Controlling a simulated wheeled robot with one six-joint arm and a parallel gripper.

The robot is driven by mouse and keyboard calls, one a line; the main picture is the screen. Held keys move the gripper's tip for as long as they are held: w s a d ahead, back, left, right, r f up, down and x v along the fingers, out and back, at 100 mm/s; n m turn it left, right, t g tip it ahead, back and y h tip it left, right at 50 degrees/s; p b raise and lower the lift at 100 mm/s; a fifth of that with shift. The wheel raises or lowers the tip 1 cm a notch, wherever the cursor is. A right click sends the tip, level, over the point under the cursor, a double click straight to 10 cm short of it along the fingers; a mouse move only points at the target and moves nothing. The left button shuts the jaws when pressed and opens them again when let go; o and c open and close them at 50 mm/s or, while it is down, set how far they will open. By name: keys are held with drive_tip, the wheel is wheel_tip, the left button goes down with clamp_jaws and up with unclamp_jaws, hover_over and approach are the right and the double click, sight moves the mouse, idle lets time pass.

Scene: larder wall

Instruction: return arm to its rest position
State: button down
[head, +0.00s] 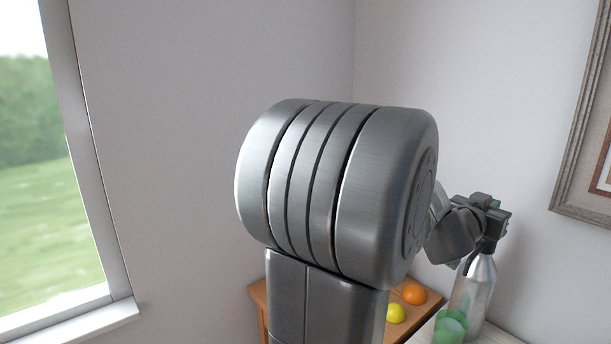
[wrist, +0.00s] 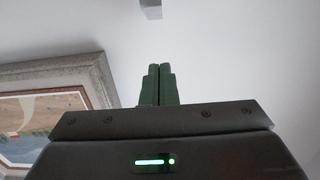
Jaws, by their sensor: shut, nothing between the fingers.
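My gripper (wrist: 159,85) shows in the wrist view with its two green fingers together, shut and empty. They point up toward the wall and ceiling, with nothing at their tips. In the head view my arm's large metal joint fills the middle and hides much of the scene. My wrist and gripper show beyond it at the right, by the top of a metal bottle (head: 474,292) in the picture. I cannot tell whether they touch the bottle; the fingers are hard to make out there.
Green cups (head: 451,328) stand beside the bottle on a pale surface. An orange (head: 414,294) and a yellow fruit (head: 395,313) lie on a wooden surface (head: 257,296). A framed picture (head: 580,150) hangs at right and shows in the wrist view (wrist: 50,75). A window (head: 50,170) is at left.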

drive_tip(key=shift+s+a+f+t+h+b, duration=0.15)
drive_tip(key=shift+s+f+t+h+b, duration=0.2)
drive_tip(key=shift+b, duration=2.15)
drive_tip(key=p+v, duration=0.1)
drive_tip(key=v, duration=0.5)
drive_tip(key=shift+a+r, duration=0.3)
drive_tip(key=shift+d, duration=0.1)
drive_tip(key=x, duration=0.7)
drive_tip(key=shift+r, duration=0.1)
drive_tip(key=p, duration=0.3)
drive_tip(key=shift+r, duration=0.25)
drive_tip(key=p, duration=0.2)
drive_tip(key=shift+p, duration=0.3)
drive_tip(key=g+y+p, duration=0.1)
drive_tip(key=p, duration=0.5)
drive_tip(key=shift+g+y, duration=0.25)
drive_tip(key=shift+y, duration=0.1)
